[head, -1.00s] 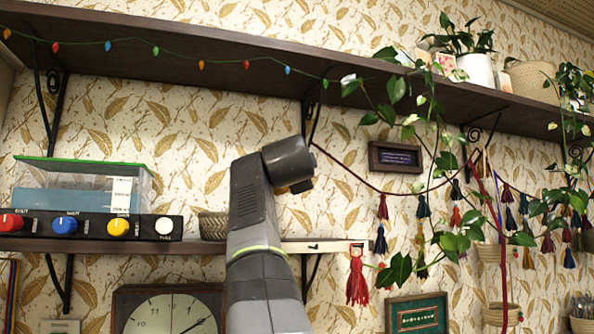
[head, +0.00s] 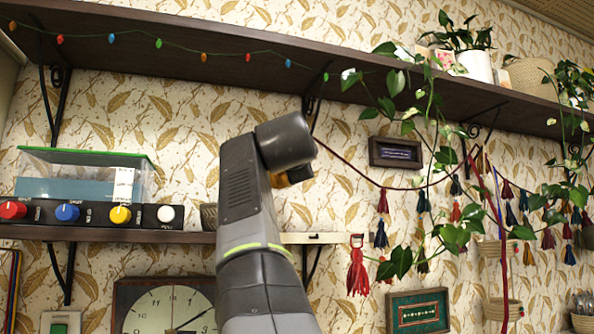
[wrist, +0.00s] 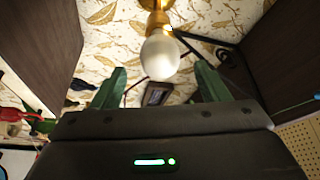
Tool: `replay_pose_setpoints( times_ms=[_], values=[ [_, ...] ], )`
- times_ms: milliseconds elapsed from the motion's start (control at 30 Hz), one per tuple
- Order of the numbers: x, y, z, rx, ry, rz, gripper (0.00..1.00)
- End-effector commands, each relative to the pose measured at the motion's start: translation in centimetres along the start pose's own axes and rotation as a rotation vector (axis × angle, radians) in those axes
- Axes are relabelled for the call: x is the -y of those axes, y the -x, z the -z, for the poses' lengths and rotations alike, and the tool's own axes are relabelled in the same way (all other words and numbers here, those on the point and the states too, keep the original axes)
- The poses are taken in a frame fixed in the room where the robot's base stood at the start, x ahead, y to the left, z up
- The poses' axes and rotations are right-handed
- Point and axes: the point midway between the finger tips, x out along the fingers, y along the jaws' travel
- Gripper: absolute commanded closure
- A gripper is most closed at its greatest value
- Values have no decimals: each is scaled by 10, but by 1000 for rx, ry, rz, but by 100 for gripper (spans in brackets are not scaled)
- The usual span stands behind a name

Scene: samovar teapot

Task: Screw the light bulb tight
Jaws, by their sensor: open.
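The light bulb (wrist: 160,56) is frosted white and hangs from a gold-coloured socket (wrist: 156,18) in the wrist view. It shows between the two green fingers of my gripper (wrist: 160,82), which are spread wide with a gap on each side of the bulb. The fingers are not touching the bulb. How deep the bulb lies between the fingertips I cannot tell. The bulb's thread is not visible. In the head view neither the bulb nor my gripper shows; only my arm is there, in the middle.
In the wrist view dark shelf boards (wrist: 40,55) stand at left and right. In the head view a long upper shelf (head: 200,52) carries a string of coloured lights. A lower shelf (head: 100,236) holds a box with coloured knobs (head: 90,213). Trailing plants (head: 455,235) and tassels hang at right.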

Motion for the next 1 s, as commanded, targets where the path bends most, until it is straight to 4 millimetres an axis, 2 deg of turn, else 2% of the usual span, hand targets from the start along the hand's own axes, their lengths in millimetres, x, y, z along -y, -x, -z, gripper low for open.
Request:
replay_pose_setpoints(
  times_ms=[33, 200, 400, 800, 1000],
  values=[
    [-4, 14, -2, 1, 0, 3, 32],
    [-3, 48, -2, 3, 0, 2, 32],
    [-2, 70, -1, 2, 0, -1, 32],
    [0, 73, 0, 0, 1, -1, 32],
    [1, 59, 0, 0, 2, -3, 32]
  ],
)
